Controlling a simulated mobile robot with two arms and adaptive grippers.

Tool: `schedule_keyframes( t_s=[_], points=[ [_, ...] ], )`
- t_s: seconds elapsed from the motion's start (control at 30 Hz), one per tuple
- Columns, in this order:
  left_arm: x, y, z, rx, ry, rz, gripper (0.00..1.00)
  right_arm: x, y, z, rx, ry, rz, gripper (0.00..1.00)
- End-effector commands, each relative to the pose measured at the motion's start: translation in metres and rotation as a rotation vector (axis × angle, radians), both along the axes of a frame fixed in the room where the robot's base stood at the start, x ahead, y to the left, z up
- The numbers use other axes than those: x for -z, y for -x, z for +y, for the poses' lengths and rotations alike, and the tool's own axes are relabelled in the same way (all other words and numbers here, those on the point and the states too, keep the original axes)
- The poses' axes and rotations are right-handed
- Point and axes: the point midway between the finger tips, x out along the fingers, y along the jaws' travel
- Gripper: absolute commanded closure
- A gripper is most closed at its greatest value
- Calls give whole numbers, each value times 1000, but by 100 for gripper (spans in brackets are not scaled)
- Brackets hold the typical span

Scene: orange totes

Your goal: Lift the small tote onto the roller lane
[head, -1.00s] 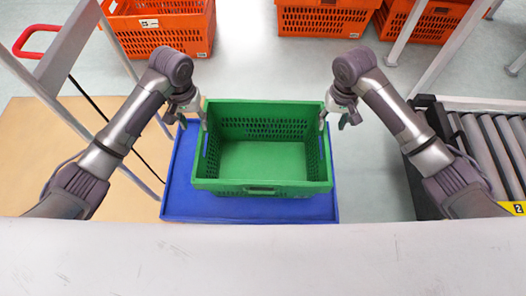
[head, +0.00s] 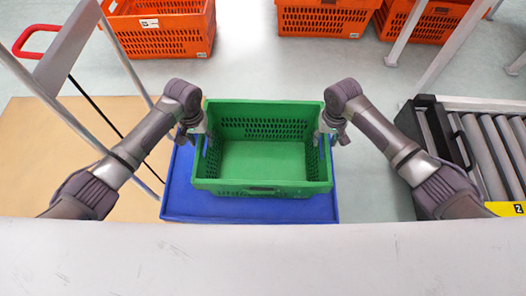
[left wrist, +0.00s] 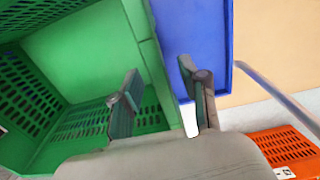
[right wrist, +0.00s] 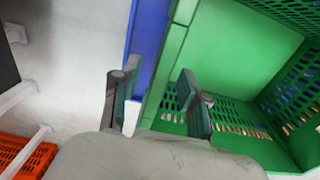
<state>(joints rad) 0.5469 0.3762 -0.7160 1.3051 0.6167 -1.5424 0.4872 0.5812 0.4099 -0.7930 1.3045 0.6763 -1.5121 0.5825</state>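The small green tote (head: 262,188) is empty and sits upright on a blue platform (head: 185,206) in the head view. My left gripper (head: 205,138) is at the tote's left side wall. In the left wrist view its fingers (left wrist: 163,100) are apart, one on each side of the wall. My right gripper (head: 323,136) is at the right side wall, and in the right wrist view its fingers (right wrist: 158,103) are also apart on either side of the wall. The roller lane (head: 488,145) is at the right. The fingertips are partly hidden in the head view.
A black and yellow frame edge (head: 507,208) borders the roller lane. Orange totes (head: 165,34) stand at the back, with grey posts near them. A cart frame with a red handle (head: 30,38) is at the left. Bare floor (head: 372,190) lies between platform and lane.

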Motion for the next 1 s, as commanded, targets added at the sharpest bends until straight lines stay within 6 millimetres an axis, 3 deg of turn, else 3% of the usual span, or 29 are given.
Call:
schedule_keyframes(
  t_s=[0.03,0.23,0.77,1.0],
  points=[
    [0,0,0,0,0,0,68,0,0,0,0,0,0,68],
    [0,0,0,0,0,0,100,0,0,0,0,0,0,100],
    [-2,-1,0,0,1,-2,100,-2,-1,0,0,-1,-2,100],
    [-12,-1,0,0,1,-2,100,-12,-1,0,0,-1,-2,100]
  ],
)
